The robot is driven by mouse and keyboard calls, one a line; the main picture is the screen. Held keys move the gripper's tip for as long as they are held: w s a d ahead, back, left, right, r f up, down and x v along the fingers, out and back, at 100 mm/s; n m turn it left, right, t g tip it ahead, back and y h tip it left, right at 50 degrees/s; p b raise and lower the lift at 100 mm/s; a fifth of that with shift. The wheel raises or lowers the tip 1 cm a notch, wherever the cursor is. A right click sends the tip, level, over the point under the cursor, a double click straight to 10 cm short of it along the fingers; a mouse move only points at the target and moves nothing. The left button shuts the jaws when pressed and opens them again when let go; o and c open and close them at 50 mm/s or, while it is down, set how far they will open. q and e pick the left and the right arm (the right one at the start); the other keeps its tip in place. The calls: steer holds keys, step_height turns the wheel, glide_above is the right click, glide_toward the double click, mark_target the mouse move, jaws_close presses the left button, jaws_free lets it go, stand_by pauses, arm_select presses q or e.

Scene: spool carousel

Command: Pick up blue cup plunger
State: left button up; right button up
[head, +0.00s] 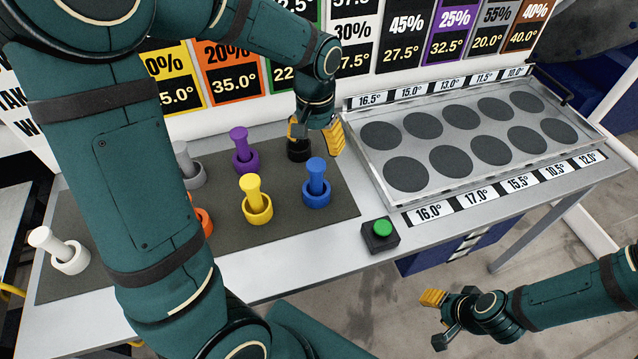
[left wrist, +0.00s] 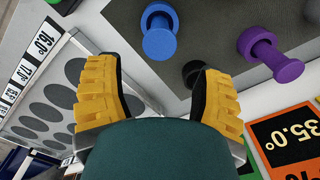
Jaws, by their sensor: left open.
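The blue cup plunger (head: 317,188) stands upright in its blue cup on the dark mat, at the mat's right end. In the left wrist view the blue cup plunger (left wrist: 160,38) is at the top, beyond the fingertips. My left gripper (head: 316,138) is open, behind the blue plunger and above the table, beside a black cup (head: 299,153). In the wrist view nothing is held between my left gripper's yellow fingers (left wrist: 157,80). My right gripper (head: 436,319) is open and empty, off the table's front at the lower right.
Purple (head: 244,158), yellow (head: 256,206), grey (head: 190,170), orange (head: 205,222) and white (head: 60,252) plungers share the mat (head: 292,238). A green button (head: 381,232) sits right of it. A clear tray with dark circles (head: 375,160) stands right. My left arm hides the mat's left part.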

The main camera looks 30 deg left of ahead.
mark_target(316, 164)
arm_select(q)
step_height(316, 164, down, 10)
steer(key=shift+f+b, duration=0.1)
steer(key=shift+b, duration=0.6)
jaws_close()
